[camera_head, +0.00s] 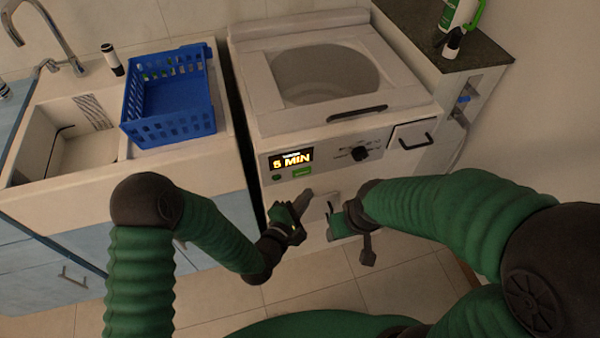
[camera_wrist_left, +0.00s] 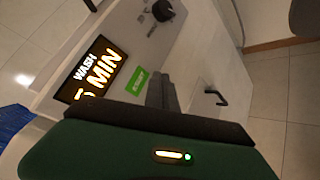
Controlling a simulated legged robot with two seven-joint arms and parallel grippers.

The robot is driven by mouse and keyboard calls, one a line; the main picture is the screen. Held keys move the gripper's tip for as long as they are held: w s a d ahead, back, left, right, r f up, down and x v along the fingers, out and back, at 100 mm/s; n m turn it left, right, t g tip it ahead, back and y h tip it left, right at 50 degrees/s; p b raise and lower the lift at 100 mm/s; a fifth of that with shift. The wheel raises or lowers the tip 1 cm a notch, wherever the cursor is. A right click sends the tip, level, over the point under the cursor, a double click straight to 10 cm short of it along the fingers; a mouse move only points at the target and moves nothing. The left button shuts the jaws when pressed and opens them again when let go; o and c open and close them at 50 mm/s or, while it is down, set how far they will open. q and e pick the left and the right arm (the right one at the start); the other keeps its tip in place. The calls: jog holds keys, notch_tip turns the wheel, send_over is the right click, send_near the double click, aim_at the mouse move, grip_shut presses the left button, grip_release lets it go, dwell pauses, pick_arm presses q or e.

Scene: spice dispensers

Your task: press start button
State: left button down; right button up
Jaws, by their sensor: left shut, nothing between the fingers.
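The washing machine's front panel (camera_head: 330,153) carries a lit display (camera_head: 291,160) reading "5 MIN" and a green rectangular button (camera_head: 302,171) just below it. In the left wrist view the display (camera_wrist_left: 97,70) reads "WASH" and "MIN", and the green button (camera_wrist_left: 137,82) has small lettering that I cannot read. My left gripper (camera_head: 304,197) is shut and empty, just below the green button in the head view. Its dark fingers (camera_wrist_left: 162,92) show beside the button in the wrist view; contact is not clear. My right gripper (camera_head: 347,224) is to the right, its fingers unclear.
A dark knob (camera_head: 360,154) is right of the display, and a drawer handle (camera_head: 416,141) is farther right. A dark door handle (camera_wrist_left: 215,97) shows low on the machine. A blue basket (camera_head: 170,98) stands on the sink counter at left. Tiled floor lies below.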

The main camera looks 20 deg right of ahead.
aim_at(308, 173)
pick_arm(q)
jog(key=w, duration=0.4)
jog(key=shift+d+f, duration=0.1)
jog(key=shift+d, duration=0.05)
pick_arm(e)
jog(key=shift+d+f, duration=0.25)
pick_arm(q)
jog(key=shift+d, duration=0.2)
pick_arm(e)
jog(key=shift+d, duration=0.2)
pick_arm(q)
jog(key=shift+a, duration=0.1)
pick_arm(e)
jog(key=shift+a, duration=0.1)
pick_arm(q)
jog(key=shift+w, duration=0.1)
dwell(0.9)
jog(key=shift+w, duration=0.3)
jog(key=shift+w, duration=0.4)
dwell(0.5)
jog(key=shift+s, duration=0.85)
pick_arm(e)
jog(key=shift+r, duration=0.1)
